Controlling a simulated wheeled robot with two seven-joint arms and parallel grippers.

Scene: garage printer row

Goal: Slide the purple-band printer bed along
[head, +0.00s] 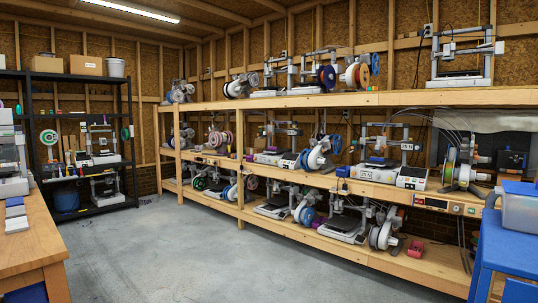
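Several 3D printers stand along a long wooden shelf unit (300,103). No purple band can be made out for sure at this distance. One printer on the middle level has a dark blue-purple bed (378,162). Other printers on the middle level show a dark bed (268,154), and one on top at the right (460,80) has a dark bed too. Neither of my grippers is in view.
The grey concrete floor (160,245) is open in the middle. A black rack (32,125) is at the back left.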

